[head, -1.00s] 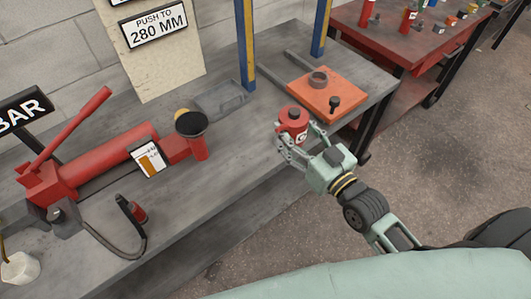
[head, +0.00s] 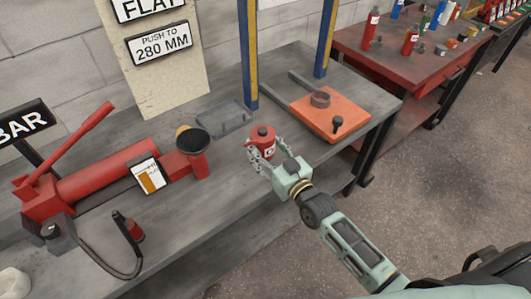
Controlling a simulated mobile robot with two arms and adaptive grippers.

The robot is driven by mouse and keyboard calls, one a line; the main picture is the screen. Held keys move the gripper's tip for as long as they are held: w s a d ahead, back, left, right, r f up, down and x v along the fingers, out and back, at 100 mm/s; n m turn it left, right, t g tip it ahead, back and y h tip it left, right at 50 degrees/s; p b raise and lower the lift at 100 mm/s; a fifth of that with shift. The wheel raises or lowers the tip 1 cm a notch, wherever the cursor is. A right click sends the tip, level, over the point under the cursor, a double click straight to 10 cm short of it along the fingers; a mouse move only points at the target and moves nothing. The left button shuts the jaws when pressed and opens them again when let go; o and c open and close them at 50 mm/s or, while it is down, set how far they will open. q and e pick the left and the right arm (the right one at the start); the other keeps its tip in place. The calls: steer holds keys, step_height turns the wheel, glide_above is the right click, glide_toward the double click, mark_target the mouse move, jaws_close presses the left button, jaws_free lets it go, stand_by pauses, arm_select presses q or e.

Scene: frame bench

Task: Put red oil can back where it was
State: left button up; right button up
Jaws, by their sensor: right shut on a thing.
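The red oil can (head: 262,136) is a small red can with a cap on top and a pale label, in the middle of the head view. My right gripper (head: 264,156) is shut on it from the near side. The can is upright at the grey bench (head: 228,196); I cannot tell whether its base touches the top. My left gripper is not in view.
A red hydraulic pump (head: 110,172) with a gauge and hose lies on the bench at left. An orange plate (head: 327,122) with a ring and a knob sits at right. A grey tray (head: 224,116) lies behind. A red table (head: 372,58) with several bottles stands beyond.

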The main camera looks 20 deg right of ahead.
steer(key=shift+f, duration=1.1)
steer(key=o, duration=1.1)
steer(key=shift+f, duration=0.3)
steer(key=o, duration=0.5)
steer(key=shift+r, duration=0.1)
steer(key=shift+r, duration=0.2)
steer(key=v, duration=1.2)
steer(key=shift+f, duration=0.1)
